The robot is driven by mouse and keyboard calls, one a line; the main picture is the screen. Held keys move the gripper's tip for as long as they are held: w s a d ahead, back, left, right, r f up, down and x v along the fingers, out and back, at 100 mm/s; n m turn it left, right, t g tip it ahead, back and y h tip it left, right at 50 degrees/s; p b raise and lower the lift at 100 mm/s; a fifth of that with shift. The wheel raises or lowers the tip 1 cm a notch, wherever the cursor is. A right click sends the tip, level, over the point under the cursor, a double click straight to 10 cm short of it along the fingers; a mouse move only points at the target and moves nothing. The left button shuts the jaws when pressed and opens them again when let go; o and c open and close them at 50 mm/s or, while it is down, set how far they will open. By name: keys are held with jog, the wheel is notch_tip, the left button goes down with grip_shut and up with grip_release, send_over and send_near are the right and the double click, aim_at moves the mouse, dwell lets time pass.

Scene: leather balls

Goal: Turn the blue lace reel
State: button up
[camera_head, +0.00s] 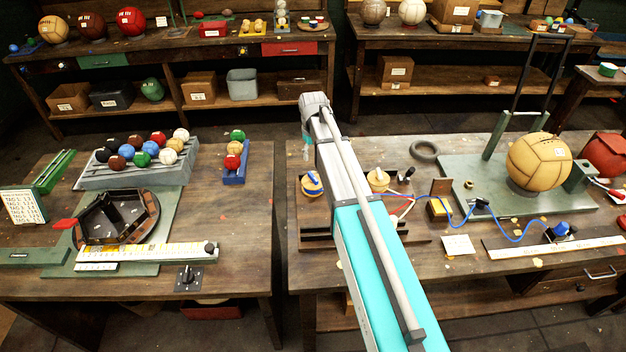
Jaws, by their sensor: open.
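The blue lace reel (312,186) sits on a dark wooden rack at the left of the right-hand workbench. It is round and blue with a pale yellow part on top. My arm reaches forward across the bench, just right of the reel. My gripper (307,150) hangs below the arm's far end and shows only as a small piece beyond the reel in the picture. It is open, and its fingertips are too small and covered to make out. It looks apart from the reel. My arm hides part of the rack.
A second, yellowish reel (377,180) stands right of my arm. A blue cord (515,238) runs across the bench to a blue plug. A large tan ball (538,161) rests on a green stand at right. The left bench holds a ball rack (140,177) and a dark tray.

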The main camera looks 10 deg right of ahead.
aim_at(313, 176)
jog(key=shift+f+b, duration=4.9)
jog(key=shift+f, duration=0.3)
grip_shut()
